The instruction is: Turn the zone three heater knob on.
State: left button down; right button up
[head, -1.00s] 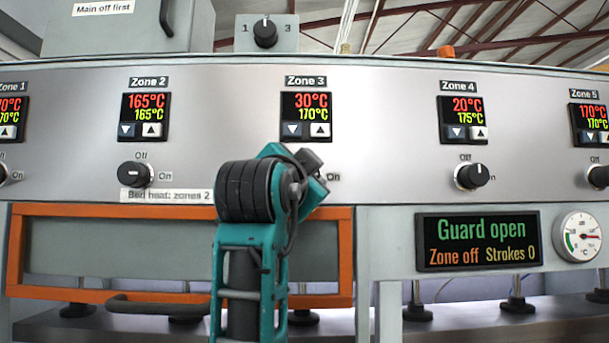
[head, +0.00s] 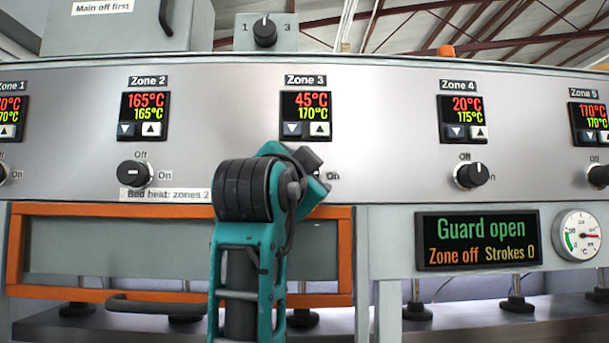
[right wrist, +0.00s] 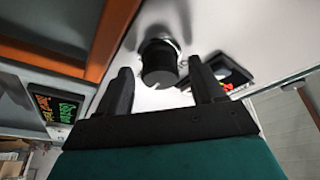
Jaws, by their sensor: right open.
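The zone three knob is hidden behind my right arm in the head view; its "On" label shows beside the arm. In the right wrist view a round black knob (right wrist: 158,62) sits between and just beyond the fingertips of my right gripper (right wrist: 163,82). The gripper is open and I see no finger closed on it. A small white mark shows at the knob's lower right edge, but its setting is hard to tell. The Zone 3 display (head: 306,114) reads 45°C over 170°C. My left gripper is not in view.
The Zone 2 knob (head: 135,174) points to On and the Zone 4 knob (head: 471,174) to Off. The status screen (head: 478,241) reads "Guard open, Zone off, Strokes 0". An orange frame (head: 110,210) and a gauge (head: 577,235) are below the panel.

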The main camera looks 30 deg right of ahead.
jog(key=b+v, duration=0.1)
jog(key=v, duration=1.1)
jog(key=shift+s+a+b, duration=0.25)
jog(key=shift+b, duration=0.15)
jog(key=shift+f, duration=0.1)
